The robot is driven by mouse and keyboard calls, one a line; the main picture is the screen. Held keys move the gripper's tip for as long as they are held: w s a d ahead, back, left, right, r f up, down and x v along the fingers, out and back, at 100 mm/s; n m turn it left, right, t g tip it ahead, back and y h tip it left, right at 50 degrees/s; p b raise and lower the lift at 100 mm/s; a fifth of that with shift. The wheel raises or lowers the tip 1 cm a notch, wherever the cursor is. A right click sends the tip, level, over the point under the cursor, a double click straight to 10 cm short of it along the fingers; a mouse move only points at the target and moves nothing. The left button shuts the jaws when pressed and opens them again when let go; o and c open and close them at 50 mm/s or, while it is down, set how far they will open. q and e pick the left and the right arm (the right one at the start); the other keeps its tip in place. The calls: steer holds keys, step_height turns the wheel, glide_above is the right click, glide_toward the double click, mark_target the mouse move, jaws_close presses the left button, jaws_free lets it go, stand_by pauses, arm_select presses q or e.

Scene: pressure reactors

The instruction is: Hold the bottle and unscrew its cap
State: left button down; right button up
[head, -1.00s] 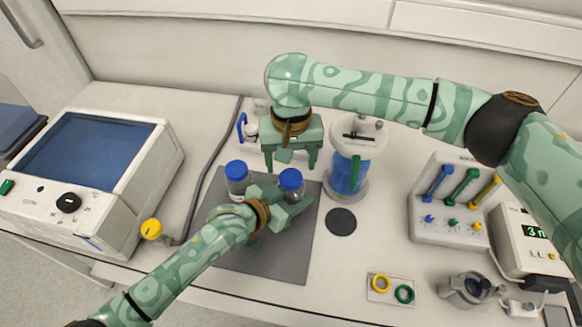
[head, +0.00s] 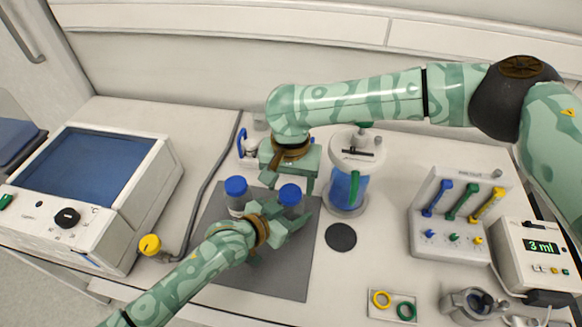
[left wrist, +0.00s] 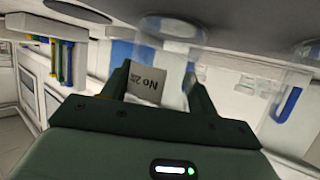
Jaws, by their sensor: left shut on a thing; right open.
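Two clear bottles with blue caps stand on the grey mat (head: 265,275). My left gripper (head: 285,215) is shut on the right-hand bottle (head: 290,211), around its body below the blue cap (head: 290,193). In the left wrist view a pale label with dark lettering (left wrist: 150,86) shows between the fingers (left wrist: 160,92). My right gripper (head: 288,181) is open, with its fingers pointing down just behind and above that cap. The cap looks in place on the bottle, and I see no clear contact with it. The other bottle (head: 236,196) stands to the left, its cap on.
A clear vessel with blue contents (head: 346,190) stands close right of my right gripper. A black disc (head: 341,237) lies in front of it.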

steer(key=shift+f, duration=1)
steer(key=c, duration=1)
steer(key=n, duration=0.3)
steer(key=o, duration=1.1)
